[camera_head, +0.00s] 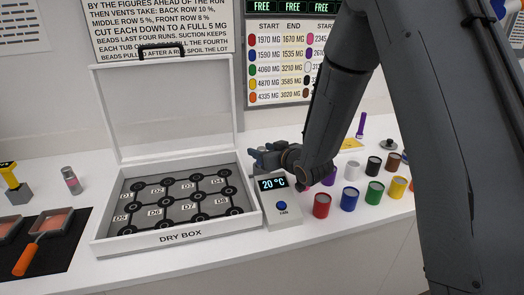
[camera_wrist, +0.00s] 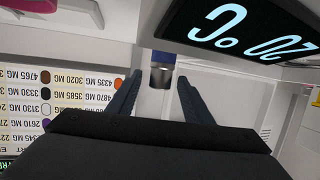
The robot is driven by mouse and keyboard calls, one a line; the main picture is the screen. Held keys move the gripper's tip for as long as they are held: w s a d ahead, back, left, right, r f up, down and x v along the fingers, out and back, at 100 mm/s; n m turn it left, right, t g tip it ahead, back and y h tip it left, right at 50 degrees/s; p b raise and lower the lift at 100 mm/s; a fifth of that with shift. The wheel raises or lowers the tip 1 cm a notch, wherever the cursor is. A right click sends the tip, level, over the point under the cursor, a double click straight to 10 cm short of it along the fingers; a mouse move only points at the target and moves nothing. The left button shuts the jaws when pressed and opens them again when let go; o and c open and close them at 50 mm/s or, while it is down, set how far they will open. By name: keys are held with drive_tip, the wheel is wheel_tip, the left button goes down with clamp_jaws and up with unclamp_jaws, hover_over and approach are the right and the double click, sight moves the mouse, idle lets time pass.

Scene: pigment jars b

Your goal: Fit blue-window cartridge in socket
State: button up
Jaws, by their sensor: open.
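My gripper (camera_head: 266,156) is beside the display unit, by the right wall of the dry box, with its fingers toward the left. In the wrist view my gripper (camera_wrist: 159,82) is open, with one dark finger on each side. A small cylinder (camera_wrist: 160,77), dark and metallic with a blue band, shows in the gap between the fingertips. I cannot tell whether it lies between the fingers or beyond them, or whether it is the blue-window cartridge. No socket is clearly identifiable in the wrist view.
The open dry box (camera_head: 180,238) holds a grid of labelled, dark round stations. The 20 °C display unit (camera_head: 283,213) stands close to my gripper. Colored jars, including a red jar (camera_head: 321,206) and a blue jar (camera_head: 349,199), stand at right.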

drive_tip(key=b+v, duration=0.1)
drive_tip(key=v, duration=0.6)
drive_tip(key=shift+s+b, duration=0.2)
drive_tip(key=shift+b, duration=0.2)
drive_tip(key=shift+r, duration=0.1)
